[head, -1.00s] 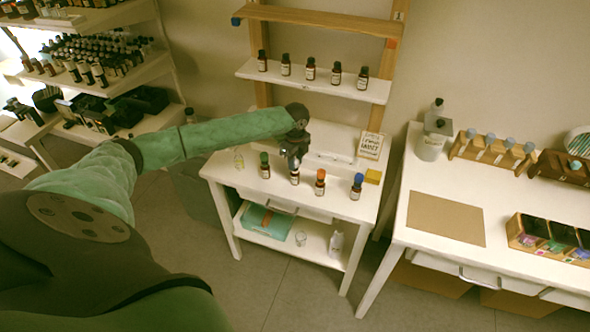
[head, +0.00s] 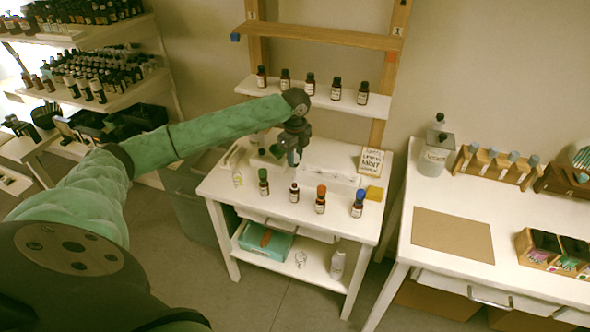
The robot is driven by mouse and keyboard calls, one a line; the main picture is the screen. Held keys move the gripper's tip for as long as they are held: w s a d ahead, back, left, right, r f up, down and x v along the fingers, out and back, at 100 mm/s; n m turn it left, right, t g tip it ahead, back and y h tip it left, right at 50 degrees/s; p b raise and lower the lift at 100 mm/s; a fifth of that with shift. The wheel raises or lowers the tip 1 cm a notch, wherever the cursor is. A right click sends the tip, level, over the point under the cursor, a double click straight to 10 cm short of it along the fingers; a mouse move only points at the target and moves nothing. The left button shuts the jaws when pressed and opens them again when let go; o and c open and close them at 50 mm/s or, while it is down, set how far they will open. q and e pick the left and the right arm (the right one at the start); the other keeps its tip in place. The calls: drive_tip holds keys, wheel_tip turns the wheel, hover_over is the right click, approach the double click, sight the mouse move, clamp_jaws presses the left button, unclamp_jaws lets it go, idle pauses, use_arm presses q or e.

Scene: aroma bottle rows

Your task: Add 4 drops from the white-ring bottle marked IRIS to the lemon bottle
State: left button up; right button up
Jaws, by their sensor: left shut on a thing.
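A short dark bottle with a pale label (head: 294,193) stands on the small white table, between the green-capped bottle (head: 263,183) and the orange-capped bottle (head: 320,200). No coloured cap shows on it, and its label is too small to read. My left gripper (head: 291,158) is above and behind this bottle, clear of it. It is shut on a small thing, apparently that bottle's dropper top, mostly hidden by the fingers. My right gripper is not in view.
A blue-capped bottle (head: 358,204) stands at the row's right end. A lettered card (head: 371,161) and a yellow block (head: 374,194) are at the table's right. Several dark bottles line the shelf (head: 346,98) above. Another white table (head: 482,216) stands to the right.

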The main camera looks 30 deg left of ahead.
use_arm(q)
drive_tip(key=shift+r, duration=0.4)
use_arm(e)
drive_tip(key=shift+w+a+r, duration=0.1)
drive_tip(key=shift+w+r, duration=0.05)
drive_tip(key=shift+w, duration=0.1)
use_arm(q)
drive_tip(key=shift+f, duration=0.2)
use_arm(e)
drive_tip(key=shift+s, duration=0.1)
use_arm(q)
drive_tip(key=shift+f, duration=0.85)
drive_tip(key=c, duration=0.3)
drive_tip(key=shift+f, duration=0.1)
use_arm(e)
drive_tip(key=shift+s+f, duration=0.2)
use_arm(q)
drive_tip(key=shift+f, duration=0.15)
